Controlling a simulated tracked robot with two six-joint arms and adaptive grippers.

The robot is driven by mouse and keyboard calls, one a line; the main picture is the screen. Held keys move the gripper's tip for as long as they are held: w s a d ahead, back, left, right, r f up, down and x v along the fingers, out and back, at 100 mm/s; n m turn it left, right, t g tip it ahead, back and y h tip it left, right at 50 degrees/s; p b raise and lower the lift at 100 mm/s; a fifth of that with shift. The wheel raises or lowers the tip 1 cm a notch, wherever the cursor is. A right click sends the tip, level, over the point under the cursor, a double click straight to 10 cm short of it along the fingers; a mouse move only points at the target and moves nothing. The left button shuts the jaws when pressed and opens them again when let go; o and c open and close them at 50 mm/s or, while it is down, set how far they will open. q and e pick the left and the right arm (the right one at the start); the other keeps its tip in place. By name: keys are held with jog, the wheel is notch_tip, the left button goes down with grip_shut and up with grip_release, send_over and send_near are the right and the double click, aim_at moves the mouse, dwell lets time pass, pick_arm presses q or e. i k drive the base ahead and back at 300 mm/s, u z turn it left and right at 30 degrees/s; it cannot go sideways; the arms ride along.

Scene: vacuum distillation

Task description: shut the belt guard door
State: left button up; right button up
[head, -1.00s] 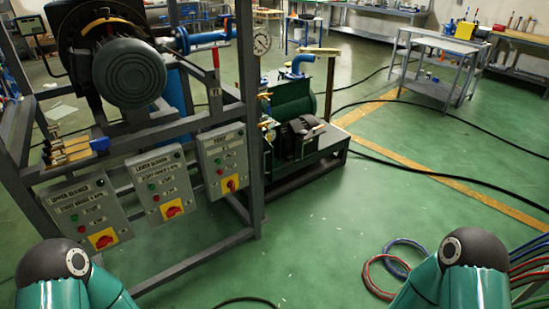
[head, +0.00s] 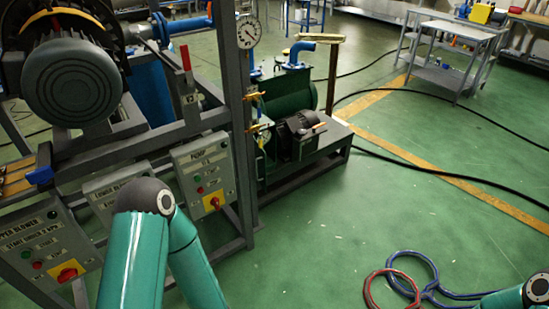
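A green vacuum pump (head: 291,93) with a dark motor (head: 302,130) stands on a low dark frame on the floor, right of the grey metal rack. A narrow upright post with a tan top piece (head: 318,43) rises at its back right. I cannot make out for sure which part is the belt guard door, or whether it is open. My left arm rises at the lower left, in front of the control boxes, and its gripper is out of view. Only a bit of my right arm shows at the lower right corner. Its gripper is also out of view.
The grey rack (head: 240,150) carries a large motor (head: 70,80), a gauge (head: 248,32) and the pump control box (head: 205,175). Red and blue hoses (head: 412,272) lie coiled on the floor at right. Black cables cross the open green floor. A metal table (head: 448,50) stands behind.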

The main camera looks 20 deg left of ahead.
aim_at(260, 154)
jog(key=u, duration=0.2)
jog(key=i, duration=0.8)
jog(key=u, duration=0.55)
jog(key=k, duration=0.55)
jog(key=z, duration=0.25)
jog(key=i, duration=0.35)
jog(key=z, duration=0.65)
jog(key=i, duration=0.8)
jog(key=u, duration=0.25)
